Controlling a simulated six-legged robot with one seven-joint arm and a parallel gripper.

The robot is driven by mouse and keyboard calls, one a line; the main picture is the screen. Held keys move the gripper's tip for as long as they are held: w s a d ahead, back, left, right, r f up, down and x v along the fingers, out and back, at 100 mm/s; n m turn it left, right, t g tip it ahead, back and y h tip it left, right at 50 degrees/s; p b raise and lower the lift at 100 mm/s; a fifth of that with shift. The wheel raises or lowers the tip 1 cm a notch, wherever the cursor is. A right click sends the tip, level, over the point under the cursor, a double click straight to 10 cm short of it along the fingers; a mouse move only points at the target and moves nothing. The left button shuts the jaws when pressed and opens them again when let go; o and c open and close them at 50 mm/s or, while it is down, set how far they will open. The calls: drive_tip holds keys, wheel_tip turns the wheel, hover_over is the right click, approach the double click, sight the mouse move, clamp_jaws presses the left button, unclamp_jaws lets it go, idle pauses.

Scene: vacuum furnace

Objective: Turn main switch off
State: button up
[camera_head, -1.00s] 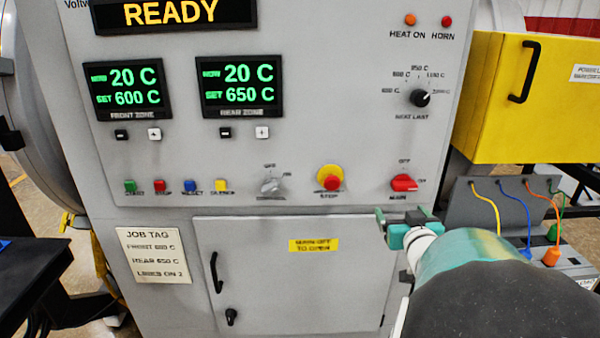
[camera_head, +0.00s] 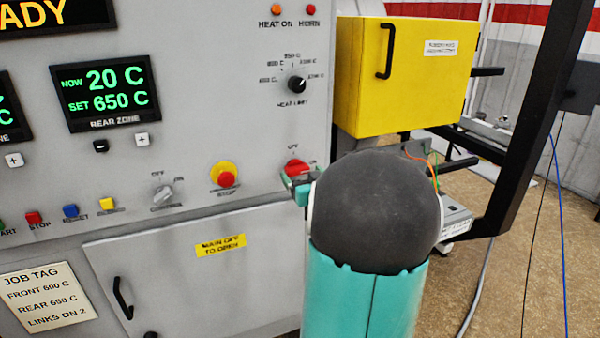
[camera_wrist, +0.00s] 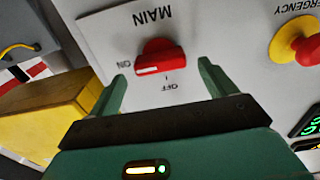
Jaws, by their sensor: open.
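The red main switch (camera_head: 296,166) is on the grey cabinet front, partly covered by my gripper in the head view. In the wrist view, which is upside down, the red switch knob (camera_wrist: 160,56) sits under the word MAIN, its white mark toward ON, with OFF to the side. My gripper (camera_head: 299,184) is at the lower edge of the switch in the head view. In the wrist view my gripper (camera_wrist: 162,70) is open, one finger on each side of the knob, with gaps visible. Nothing is held. Whether the fingertips reach the knob's depth I cannot tell.
A red emergency stop on a yellow base (camera_head: 224,174) is left of the switch. The heat limit dial (camera_head: 297,85) is above it. A yellow box (camera_head: 405,80) juts out at the right. A cabinet door (camera_head: 200,285) with a black handle lies below.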

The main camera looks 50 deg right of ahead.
sight(297, 170)
drive_tip(key=shift+x, duration=1.25)
drive_tip(key=shift+c, duration=0.2)
drive_tip(key=c, duration=0.9)
drive_tip(key=shift+c, duration=0.2)
